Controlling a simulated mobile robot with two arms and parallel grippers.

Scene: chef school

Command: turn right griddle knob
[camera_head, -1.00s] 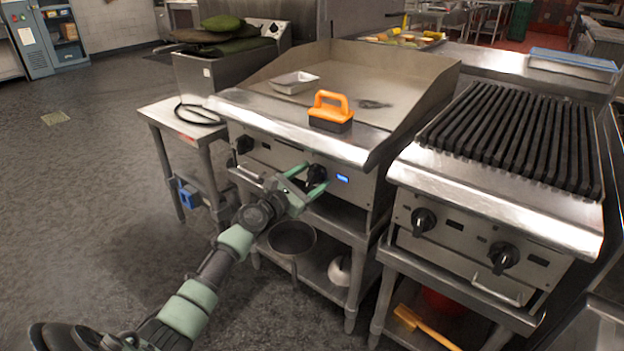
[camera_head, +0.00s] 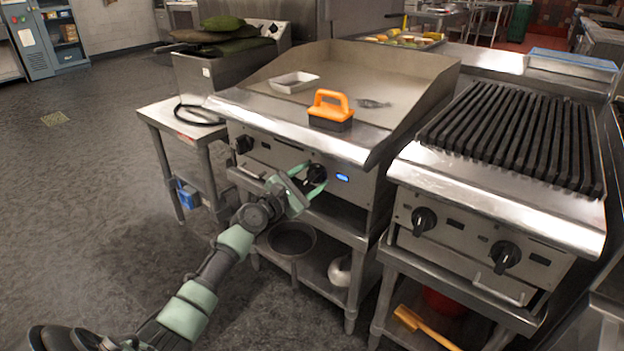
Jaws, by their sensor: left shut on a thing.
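The griddle (camera_head: 372,88) stands in the middle of the head view. Its right knob (camera_head: 316,173) is black and sits on the front panel, beside a lit blue display (camera_head: 343,177). My left gripper (camera_head: 312,180) is at this knob, its green fingers on either side, shut on it. The fingers and hand partly cover the knob. The griddle's left knob (camera_head: 244,144) is free. My right gripper is not in view.
An orange-handled brush (camera_head: 331,108) and a small metal tray (camera_head: 294,82) lie on the griddle. A grill (camera_head: 518,137) with two knobs stands at right. A pan (camera_head: 292,238) rests on the shelf below. Open floor lies at left.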

